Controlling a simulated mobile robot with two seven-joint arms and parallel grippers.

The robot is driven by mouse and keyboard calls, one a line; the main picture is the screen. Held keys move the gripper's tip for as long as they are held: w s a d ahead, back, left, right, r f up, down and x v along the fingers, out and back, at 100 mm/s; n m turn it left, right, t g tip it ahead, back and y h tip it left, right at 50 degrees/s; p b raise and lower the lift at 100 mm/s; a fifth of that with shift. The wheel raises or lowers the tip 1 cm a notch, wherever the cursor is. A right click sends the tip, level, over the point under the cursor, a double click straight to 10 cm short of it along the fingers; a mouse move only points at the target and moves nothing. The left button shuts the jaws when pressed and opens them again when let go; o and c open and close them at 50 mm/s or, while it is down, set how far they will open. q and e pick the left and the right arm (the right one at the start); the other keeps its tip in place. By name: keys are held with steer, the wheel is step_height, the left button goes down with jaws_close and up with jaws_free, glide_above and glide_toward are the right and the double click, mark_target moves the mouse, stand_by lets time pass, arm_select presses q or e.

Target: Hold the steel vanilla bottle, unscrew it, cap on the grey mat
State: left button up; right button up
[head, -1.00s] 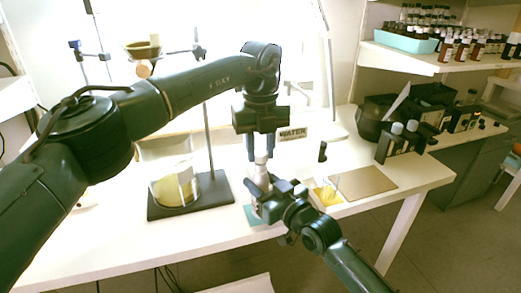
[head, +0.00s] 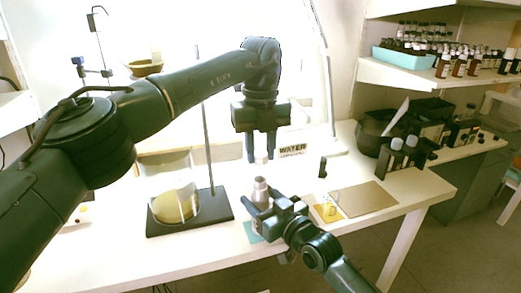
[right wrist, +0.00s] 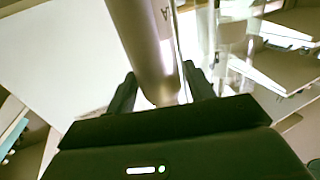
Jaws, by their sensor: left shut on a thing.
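The steel bottle (head: 260,187) stands upright over a teal mat (head: 249,232), its neck bare. My right gripper (head: 262,212) is shut around its body. In the right wrist view the bottle (right wrist: 148,50) runs between the fingers of that gripper (right wrist: 160,85). My left gripper (head: 261,154) is above the bottle, pointing down and shut on a small pale cap (head: 261,160). A gap shows between cap and bottle neck. The grey mat (head: 367,197) lies bare at the right of the table. The bottle's label cannot be read.
A yellow mat (head: 328,213) with a small yellow item lies between bottle and grey mat. A small black bottle (head: 322,167) stands behind it. A stand with a dark base (head: 215,210) and a glass vessel (head: 176,205) are left of the bottle. A WATER sign (head: 292,149) stands behind.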

steer(key=shift+o, duration=1)
